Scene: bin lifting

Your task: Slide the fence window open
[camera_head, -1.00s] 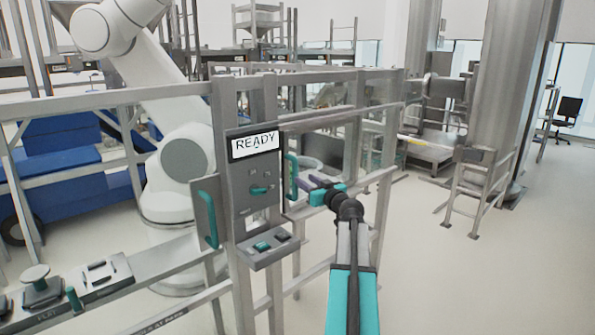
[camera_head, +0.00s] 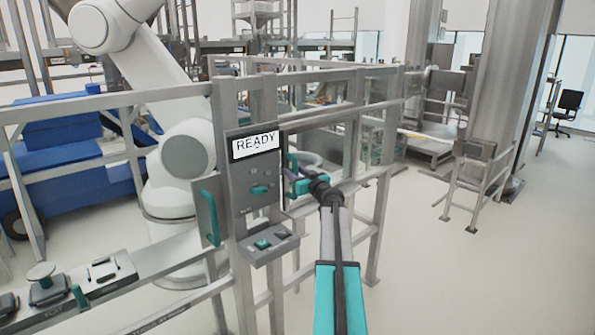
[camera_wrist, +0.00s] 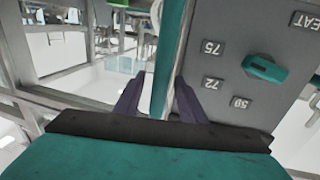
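The fence window's teal upright handle (camera_head: 291,164) stands just right of the READY control panel (camera_head: 254,190). The handle (camera_wrist: 170,60) also shows in the wrist view. My gripper (camera_head: 293,174) is at the handle from the right. In the wrist view, my gripper (camera_wrist: 159,82) has its two purple fingers on either side of the handle. A gap shows between the left finger and the handle; the right finger is close to it, and contact is unclear. The window's metal frame (camera_head: 328,119) extends right of the panel.
A second teal handle (camera_head: 209,217) is on a plate left of the panel. The panel has a teal knob (camera_head: 261,189), also in the wrist view (camera_wrist: 265,68). A low bench with fixtures (camera_head: 92,274) is at lower left. The floor (camera_head: 450,275) at right is clear.

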